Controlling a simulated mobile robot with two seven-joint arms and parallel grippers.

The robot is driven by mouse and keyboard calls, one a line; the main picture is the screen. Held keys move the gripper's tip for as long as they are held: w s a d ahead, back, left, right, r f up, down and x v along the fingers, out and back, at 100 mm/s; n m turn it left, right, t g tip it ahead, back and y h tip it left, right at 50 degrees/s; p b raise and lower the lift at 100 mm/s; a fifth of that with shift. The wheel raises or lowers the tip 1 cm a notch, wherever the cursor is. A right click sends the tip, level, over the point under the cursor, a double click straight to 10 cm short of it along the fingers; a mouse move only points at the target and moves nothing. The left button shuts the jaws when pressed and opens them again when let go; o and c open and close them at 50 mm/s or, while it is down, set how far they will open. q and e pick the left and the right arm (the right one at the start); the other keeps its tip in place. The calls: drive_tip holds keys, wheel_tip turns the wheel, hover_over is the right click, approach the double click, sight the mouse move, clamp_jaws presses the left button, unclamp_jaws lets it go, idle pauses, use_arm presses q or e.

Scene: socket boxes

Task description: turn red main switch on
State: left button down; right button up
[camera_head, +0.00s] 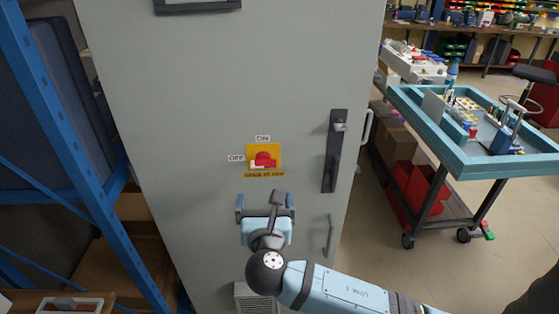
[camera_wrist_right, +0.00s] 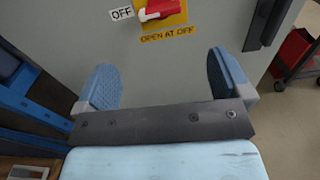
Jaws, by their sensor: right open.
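The red main switch (camera_head: 264,159) sits on a yellow plate (camera_head: 276,147) on the front of a grey cabinet (camera_head: 200,110). An ON label is above it and an OFF label is at its left. In the right wrist view the red and white handle (camera_wrist_right: 160,9) lies roughly sideways, towards the OFF label (camera_wrist_right: 122,13). My right gripper (camera_head: 265,200) is open and empty, below the switch in the head view and apart from it. Its two blue fingers (camera_wrist_right: 163,80) are spread wide in the wrist view. My left gripper is not in view.
A black door handle (camera_head: 334,150) stands out from the cabinet, right of the switch. Blue shelving (camera_head: 62,120) stands close at the left. A blue-topped cart (camera_head: 470,160) is at the right. The cabinet face around the switch is clear.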

sight(264, 166)
drive_tip(key=w, duration=0.4)
drive_tip(key=w+p, duration=0.1)
drive_tip(key=w, duration=0.8)
drive_tip(key=shift+w+r, duration=0.3)
drive_tip(key=shift+w, duration=0.1)
drive_tip(key=c, duration=0.9)
